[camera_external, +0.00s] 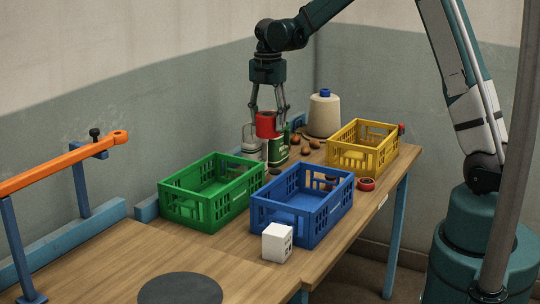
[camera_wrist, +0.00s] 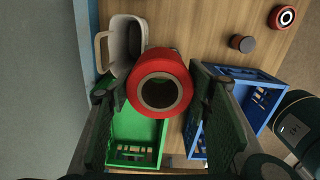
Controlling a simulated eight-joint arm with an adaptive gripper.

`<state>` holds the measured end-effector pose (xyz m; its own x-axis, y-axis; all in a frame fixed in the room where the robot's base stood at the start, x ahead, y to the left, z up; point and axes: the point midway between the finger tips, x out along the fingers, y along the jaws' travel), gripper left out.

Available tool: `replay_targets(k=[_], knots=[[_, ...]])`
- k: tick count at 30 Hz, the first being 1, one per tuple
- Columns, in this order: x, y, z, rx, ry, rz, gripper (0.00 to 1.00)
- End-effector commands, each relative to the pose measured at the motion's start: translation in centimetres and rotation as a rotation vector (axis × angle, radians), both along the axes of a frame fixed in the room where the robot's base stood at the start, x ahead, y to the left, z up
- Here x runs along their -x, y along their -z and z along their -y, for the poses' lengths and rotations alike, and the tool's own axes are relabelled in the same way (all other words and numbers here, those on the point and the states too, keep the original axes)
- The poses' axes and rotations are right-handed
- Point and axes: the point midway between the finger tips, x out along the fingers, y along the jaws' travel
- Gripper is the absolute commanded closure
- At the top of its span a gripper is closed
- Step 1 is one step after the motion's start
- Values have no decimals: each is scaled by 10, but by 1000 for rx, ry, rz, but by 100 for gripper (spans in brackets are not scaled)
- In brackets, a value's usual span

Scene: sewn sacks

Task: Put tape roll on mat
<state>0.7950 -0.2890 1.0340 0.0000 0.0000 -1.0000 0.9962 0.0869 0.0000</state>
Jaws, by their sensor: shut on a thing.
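My gripper (camera_external: 268,113) is shut on a red tape roll (camera_external: 266,126) and holds it above the far part of the table, behind the green and blue crates. In the wrist view the tape roll (camera_wrist: 163,62) sits between the two fingers, its open hole facing the camera. The mat (camera_external: 180,289) is a dark grey disc lying flat on the near table; its front is cut off by the picture edge. The mat does not show in the wrist view.
Green (camera_external: 210,190), blue (camera_external: 302,202) and yellow (camera_external: 362,147) crates stand on the table. A white block (camera_external: 277,242) is beside the blue crate. A smaller red ring (camera_external: 367,184), a thread cone (camera_external: 323,115) and a pale pitcher (camera_wrist: 124,42) are around. An orange bar (camera_external: 60,162) rises at left.

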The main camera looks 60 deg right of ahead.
Motion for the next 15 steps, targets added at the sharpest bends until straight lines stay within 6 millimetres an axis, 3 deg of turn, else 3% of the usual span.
replay_targets(k=[15], knots=[[-23, 2, -151, 0, -210, 0, 64]])
